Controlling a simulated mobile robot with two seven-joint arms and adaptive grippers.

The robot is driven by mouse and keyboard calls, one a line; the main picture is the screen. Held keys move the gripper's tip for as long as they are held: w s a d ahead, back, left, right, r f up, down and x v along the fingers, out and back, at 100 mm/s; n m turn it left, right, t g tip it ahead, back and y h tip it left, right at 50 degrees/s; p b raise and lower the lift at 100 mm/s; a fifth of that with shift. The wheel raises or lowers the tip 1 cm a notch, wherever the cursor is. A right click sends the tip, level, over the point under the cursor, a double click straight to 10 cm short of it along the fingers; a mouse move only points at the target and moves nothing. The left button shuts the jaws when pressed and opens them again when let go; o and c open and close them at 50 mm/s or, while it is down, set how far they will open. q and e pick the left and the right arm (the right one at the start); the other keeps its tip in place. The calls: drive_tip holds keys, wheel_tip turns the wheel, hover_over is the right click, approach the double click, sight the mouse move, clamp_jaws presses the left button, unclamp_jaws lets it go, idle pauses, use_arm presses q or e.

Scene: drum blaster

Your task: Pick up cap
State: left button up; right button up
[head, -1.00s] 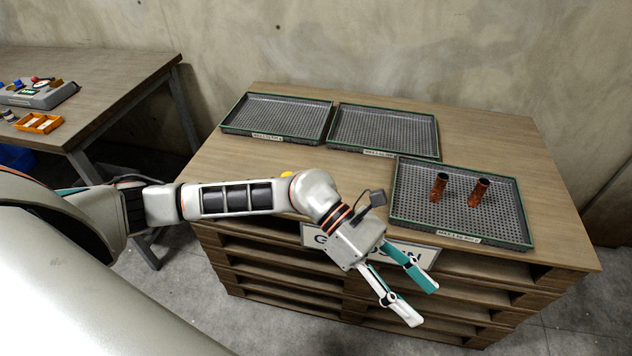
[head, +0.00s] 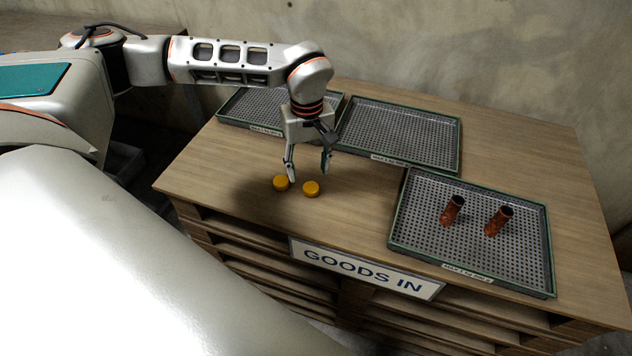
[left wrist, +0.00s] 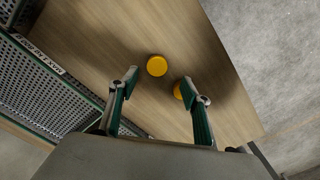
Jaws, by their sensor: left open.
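Two yellow caps lie on the wooden pallet top in the head view: a left cap (head: 281,183) and a right cap (head: 311,188). My left gripper (head: 308,176) is open and empty, pointing down just behind and above the caps. In the left wrist view, one cap (left wrist: 157,66) lies in the open beyond the gap between the fingers of my left gripper (left wrist: 167,86). The other cap (left wrist: 178,91) is partly hidden by the right-hand finger. My right gripper is not in view.
Two empty mesh trays stand at the back, a left one (head: 228,104) and a middle one (head: 456,150). A "GOODS IN" sign (head: 365,268) is on the front edge.

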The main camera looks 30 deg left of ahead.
sight(311, 188)
use_arm(q)
drive_tip(key=shift+s+f, duration=0.15)
drive_tip(key=shift+f, duration=0.65)
drive_tip(key=f, duration=0.5)
drive_tip(key=shift+w+d+b, duration=0.25)
drive_tip(key=shift+w+b, duration=0.05)
drive_tip(key=c, duration=0.9)
